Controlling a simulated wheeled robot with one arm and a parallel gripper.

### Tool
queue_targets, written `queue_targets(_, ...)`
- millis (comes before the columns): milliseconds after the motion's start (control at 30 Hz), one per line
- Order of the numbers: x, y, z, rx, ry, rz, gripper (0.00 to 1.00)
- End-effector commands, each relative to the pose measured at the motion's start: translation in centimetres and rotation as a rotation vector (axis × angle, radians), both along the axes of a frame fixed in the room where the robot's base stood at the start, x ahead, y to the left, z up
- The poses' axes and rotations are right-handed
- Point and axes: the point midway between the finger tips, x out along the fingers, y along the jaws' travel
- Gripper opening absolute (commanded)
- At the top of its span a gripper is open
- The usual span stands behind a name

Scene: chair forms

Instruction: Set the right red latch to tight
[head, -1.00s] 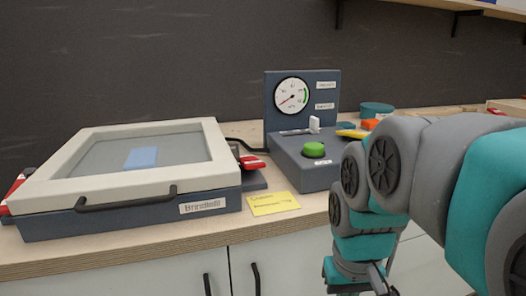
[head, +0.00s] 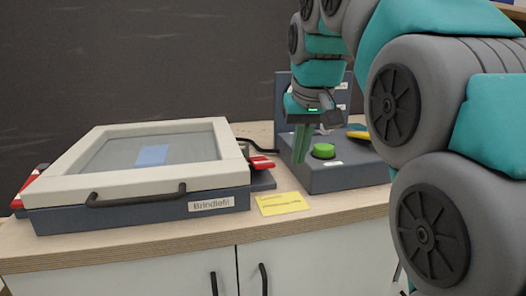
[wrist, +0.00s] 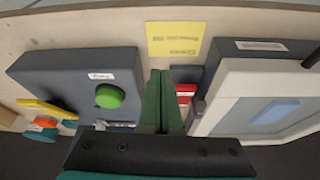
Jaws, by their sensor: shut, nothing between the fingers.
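The right red latch (head: 262,162) sits on the right side of the framed box (head: 120,190), low by its back right part. In the wrist view the red latch (wrist: 186,93) shows just right of my fingers, partly hidden by them. The left red latch (head: 30,186) is on the box's left side. My gripper (head: 300,158) points down, fingers together and empty, above the gap between the box and the control unit, to the right of the right latch. It also shows in the wrist view (wrist: 160,75).
The control unit (head: 345,178) with a green button (head: 323,151) stands to the right, close to my fingers. My arm hides its gauge. A yellow note (head: 283,203) lies on the counter in front. A handle (head: 135,198) sticks out from the box's front.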

Motion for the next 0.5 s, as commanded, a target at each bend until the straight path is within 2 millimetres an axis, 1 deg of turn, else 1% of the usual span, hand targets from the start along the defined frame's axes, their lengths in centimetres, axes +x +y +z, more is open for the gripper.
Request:
queue_targets(33,0.8,0.6,1.1,0.004,-0.025,0.010,0.00)
queue_targets(100,1.7,1.4,2.2,0.008,-0.048,0.024,0.00)
queue_targets(233,2.8,2.9,4.5,0.016,-0.096,0.049,0.00)
queue_targets(400,3.9,4.6,6.9,0.026,-0.150,0.078,0.00)
queue_targets(500,4.3,5.3,7.9,0.030,-0.173,0.093,0.00)
